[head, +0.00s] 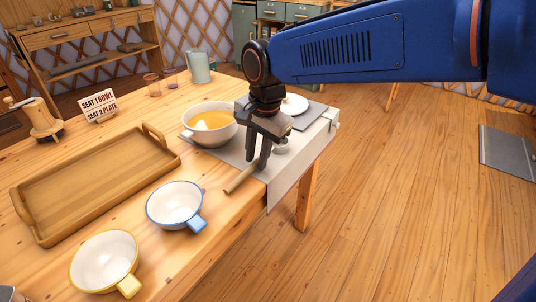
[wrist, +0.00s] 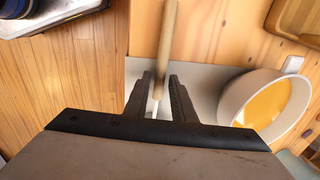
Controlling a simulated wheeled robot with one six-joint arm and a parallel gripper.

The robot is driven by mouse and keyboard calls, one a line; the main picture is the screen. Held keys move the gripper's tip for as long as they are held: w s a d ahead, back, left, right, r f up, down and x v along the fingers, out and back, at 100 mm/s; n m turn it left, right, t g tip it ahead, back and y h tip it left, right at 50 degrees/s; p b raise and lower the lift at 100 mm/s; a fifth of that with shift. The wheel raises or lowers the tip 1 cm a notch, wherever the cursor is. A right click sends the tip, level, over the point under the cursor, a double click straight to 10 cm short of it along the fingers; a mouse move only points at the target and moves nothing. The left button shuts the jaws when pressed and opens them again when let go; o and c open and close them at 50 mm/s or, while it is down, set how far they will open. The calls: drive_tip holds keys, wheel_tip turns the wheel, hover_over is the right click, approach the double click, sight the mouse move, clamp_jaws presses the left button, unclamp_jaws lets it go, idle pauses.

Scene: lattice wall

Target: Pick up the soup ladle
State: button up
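The soup ladle lies near the table's front right edge, with its wooden handle (head: 241,178) sticking out towards the camera and its small metal bowl (head: 281,146) behind my gripper. My gripper (head: 258,166) points down over the ladle, its two fingers apart. In the wrist view the wooden handle (wrist: 168,40) runs up from between the fingertips (wrist: 160,76), with a thin pale shaft below it. A gap seems to show beside the handle; I cannot tell whether a finger touches it.
A white bowl of yellow soup (head: 211,122) stands just left of my gripper. A white plate (head: 294,105) is behind it. A blue-rimmed cup (head: 174,203), a yellow-rimmed cup (head: 104,262) and a wooden tray (head: 95,182) are to the left. The floor (head: 390,200) on the right is open.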

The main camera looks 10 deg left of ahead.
drive_tip(key=shift+a+f, duration=0.1)
drive_tip(key=shift+f, duration=0.5)
clamp_jaws()
